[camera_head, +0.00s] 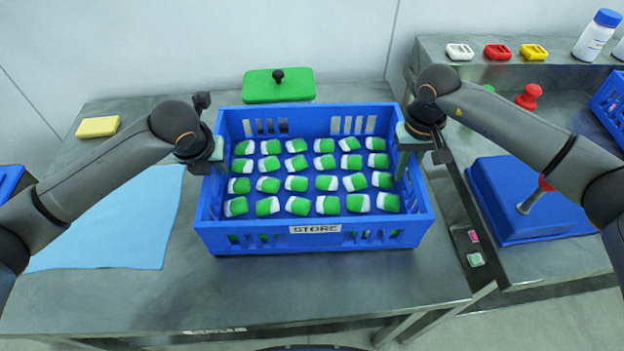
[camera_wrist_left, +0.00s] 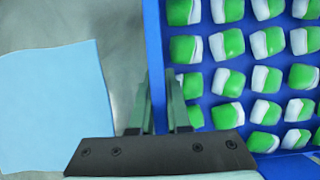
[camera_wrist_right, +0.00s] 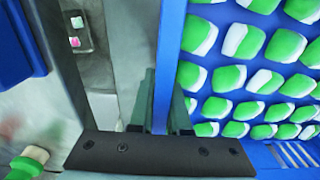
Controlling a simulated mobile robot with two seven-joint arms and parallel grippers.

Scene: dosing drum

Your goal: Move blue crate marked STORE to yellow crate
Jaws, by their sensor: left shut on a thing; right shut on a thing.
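The blue crate marked STORE (camera_head: 312,240) is on or just above the steel table in the middle of the head view. It holds rows of green and white pieces (camera_head: 297,183). My left gripper (camera_head: 212,158) is shut on the crate's left wall; that wall (camera_wrist_left: 154,70) runs between its fingers in the left wrist view. My right gripper (camera_head: 404,150) is shut on the right wall; that wall (camera_wrist_right: 168,70) runs between its fingers in the right wrist view. The crate looks level. I cannot tell if its base touches the table. No yellow crate is in view.
A light blue cloth (camera_head: 120,225) lies left of the crate. A green lidded box (camera_head: 279,90) stands behind it, and a yellow block (camera_head: 98,127) at back left. A side table at right holds a blue tray-like block (camera_head: 520,215) and a red knobbed piece (camera_head: 529,97).

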